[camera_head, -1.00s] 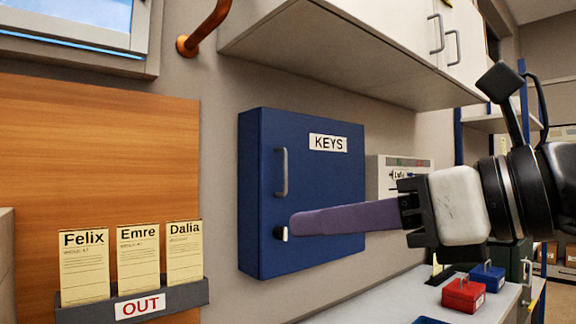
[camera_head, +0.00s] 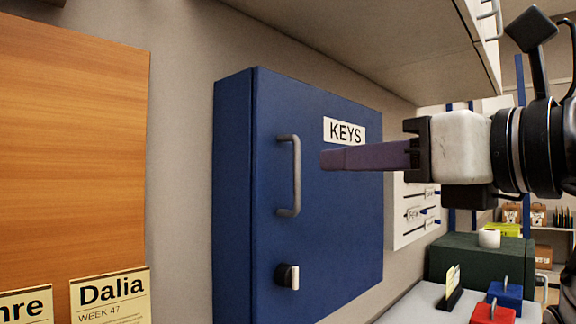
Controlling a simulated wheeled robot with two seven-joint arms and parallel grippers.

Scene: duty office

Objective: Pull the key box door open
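The blue key box (camera_head: 232,200) hangs on the wall, with a white KEYS label on its door (camera_head: 335,240). The door looks closed against the box, with no gap visible. A grey vertical bar handle (camera_head: 296,176) is near the door's left edge, and a dark knob with a pale bar (camera_head: 287,276) is below it. My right gripper (camera_head: 326,160) comes in from the right, its purple fingers in front of the door just below the label. Their tips are right of the handle, apart from it in the picture. The fingers overlap edge-on, so their opening is hidden. My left gripper is out of view.
A cabinet (camera_head: 390,40) overhangs at the top. A wooden board (camera_head: 70,130) is at left, with name cards (camera_head: 110,297) below. A panel with small tags (camera_head: 410,215) is behind my gripper. A dark green box (camera_head: 470,258) and red (camera_head: 492,314) and blue padlocks (camera_head: 506,293) are lower right.

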